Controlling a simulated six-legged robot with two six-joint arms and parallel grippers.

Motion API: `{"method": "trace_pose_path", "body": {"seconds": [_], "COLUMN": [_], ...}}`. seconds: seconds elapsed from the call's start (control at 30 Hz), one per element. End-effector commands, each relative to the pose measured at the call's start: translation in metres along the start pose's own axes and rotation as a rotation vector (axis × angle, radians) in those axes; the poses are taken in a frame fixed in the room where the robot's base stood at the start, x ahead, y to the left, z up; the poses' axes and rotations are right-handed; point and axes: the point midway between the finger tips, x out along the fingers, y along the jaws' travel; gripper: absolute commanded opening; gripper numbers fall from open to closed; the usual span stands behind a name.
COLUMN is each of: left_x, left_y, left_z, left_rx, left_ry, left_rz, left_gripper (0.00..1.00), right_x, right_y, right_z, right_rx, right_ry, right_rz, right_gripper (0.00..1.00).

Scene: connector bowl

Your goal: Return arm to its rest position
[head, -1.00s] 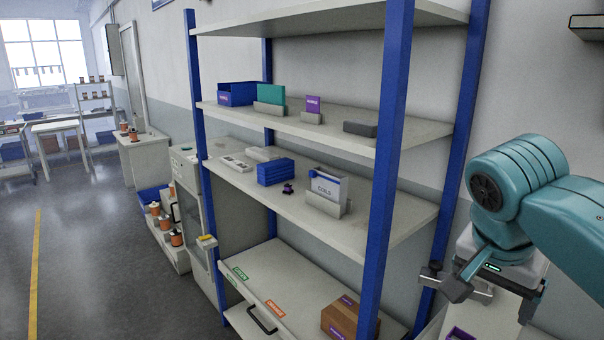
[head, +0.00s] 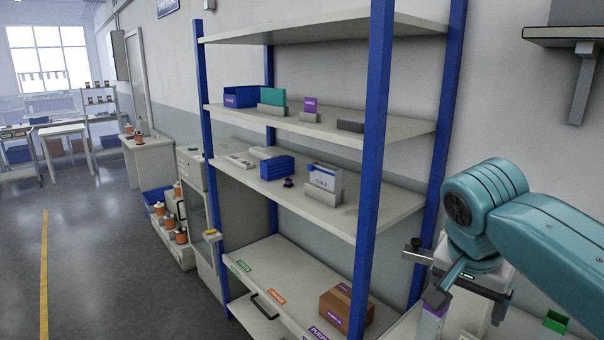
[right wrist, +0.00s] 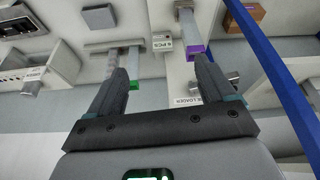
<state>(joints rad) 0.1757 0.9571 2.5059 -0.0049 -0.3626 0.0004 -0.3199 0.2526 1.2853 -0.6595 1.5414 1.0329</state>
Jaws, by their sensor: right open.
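My right arm (head: 545,225) comes in from the right in the head view, teal, bent at a large round joint. My right gripper (head: 424,273) hangs below that joint, to the right of the shelf rack's front post. In the right wrist view its two dark fingers (right wrist: 160,78) are spread apart with nothing held between them. My left gripper is not in view.
A rack with blue posts (head: 372,160) stands close to the left of my gripper, holding bins and a cardboard box (head: 345,308). A small green bin (head: 556,321) sits at lower right. A wall shelf (head: 565,35) is above. Open floor (head: 110,270) lies left.

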Motion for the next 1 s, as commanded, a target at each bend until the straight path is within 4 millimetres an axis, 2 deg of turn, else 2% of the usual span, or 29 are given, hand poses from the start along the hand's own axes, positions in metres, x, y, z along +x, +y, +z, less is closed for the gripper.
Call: {"method": "trace_pose_path", "body": {"seconds": [0.27,0.37,0.47,0.57,0.6,0.7,0.83,1.0], "left_x": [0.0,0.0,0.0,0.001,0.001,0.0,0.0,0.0], "left_y": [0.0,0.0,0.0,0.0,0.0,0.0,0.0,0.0], "left_z": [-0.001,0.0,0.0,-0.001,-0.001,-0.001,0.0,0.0], "left_rx": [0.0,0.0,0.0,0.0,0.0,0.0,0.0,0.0], "left_ry": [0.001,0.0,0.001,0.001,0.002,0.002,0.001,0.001], "left_rz": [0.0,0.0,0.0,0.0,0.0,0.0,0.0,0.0], "left_gripper": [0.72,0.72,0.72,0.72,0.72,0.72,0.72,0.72], "right_x": [0.076,0.114,0.161,0.221,0.246,0.3,0.345,0.375], "right_y": [-0.042,-0.058,-0.072,-0.079,-0.08,-0.072,-0.048,-0.007], "right_z": [0.03,0.049,0.079,0.127,0.15,0.211,0.281,0.35], "right_rx": [-0.196,-0.277,-0.367,-0.461,-0.491,-0.536,-0.543,-0.52], "right_ry": [-0.079,-0.124,-0.185,-0.274,-0.312,-0.392,-0.455,-0.483], "right_rz": [-0.052,-0.085,-0.132,-0.204,-0.24,-0.331,-0.416,-0.459], "right_gripper": [0.83,0.83,0.83,0.83,0.83,0.83,0.83,0.83]}}
